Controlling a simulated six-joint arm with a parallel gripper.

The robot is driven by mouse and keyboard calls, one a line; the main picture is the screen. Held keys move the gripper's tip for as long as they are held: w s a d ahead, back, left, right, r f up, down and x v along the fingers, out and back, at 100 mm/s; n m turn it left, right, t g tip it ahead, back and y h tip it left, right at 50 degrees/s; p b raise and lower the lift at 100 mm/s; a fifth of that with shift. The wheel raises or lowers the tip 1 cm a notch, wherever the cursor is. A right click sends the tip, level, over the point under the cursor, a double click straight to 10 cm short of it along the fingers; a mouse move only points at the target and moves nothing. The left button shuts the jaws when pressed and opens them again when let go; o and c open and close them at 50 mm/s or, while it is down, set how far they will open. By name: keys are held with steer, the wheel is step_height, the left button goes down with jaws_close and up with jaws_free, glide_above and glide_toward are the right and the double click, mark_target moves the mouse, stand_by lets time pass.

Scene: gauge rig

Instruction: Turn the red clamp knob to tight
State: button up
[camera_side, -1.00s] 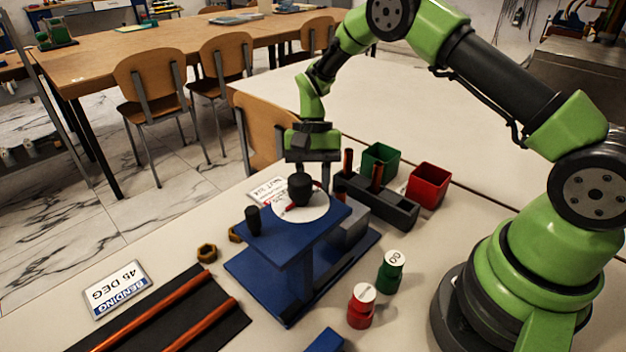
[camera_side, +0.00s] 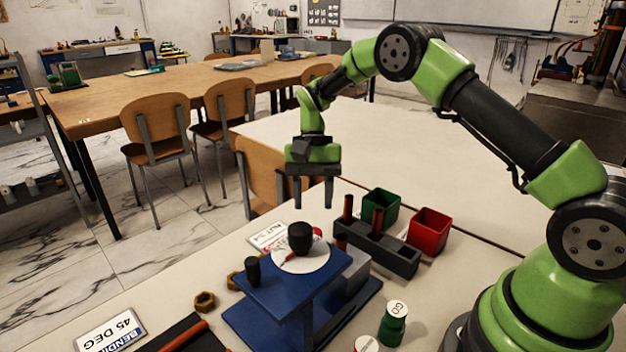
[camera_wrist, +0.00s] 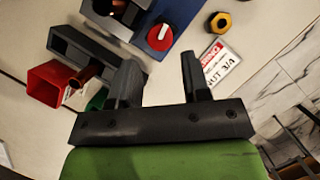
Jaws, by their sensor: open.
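In the wrist view, a round red knob (camera_wrist: 160,37) with a white pointer mark sits at the end of the blue stand (camera_wrist: 180,12). In the side view, a black knob (camera_side: 300,236) stands over a white dial (camera_side: 314,259) with red marks on the blue stand (camera_side: 280,297); I cannot tell if it is the same knob. My gripper (camera_side: 313,204) hangs above and apart from the dial, fingers pointing down. It also shows in the wrist view (camera_wrist: 160,78), its two fingers spread with nothing between them.
A dark rack (camera_side: 390,258) with copper rods stands right of the stand, by green (camera_side: 381,208) and red (camera_side: 430,230) bins. A black post (camera_side: 252,270) stands on the stand's left corner. Brass nuts (camera_side: 205,301), a label card (camera_side: 268,236) and a green GO gauge (camera_side: 393,322) lie around.

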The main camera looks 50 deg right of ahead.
steer(key=shift+v, duration=2.1)
steer(key=s+a+f, duration=0.1)
steer(key=f, duration=0.2)
steer(key=a+f+n, duration=0.1)
steer(key=f, duration=0.2)
steer(key=s+f+n, duration=0.1)
steer(key=f, duration=0.2)
steer(key=shift+s+a+f+g+h, duration=0.15)
steer(key=shift+s+a+g+h, duration=0.15)
steer(key=shift+a, duration=0.1)
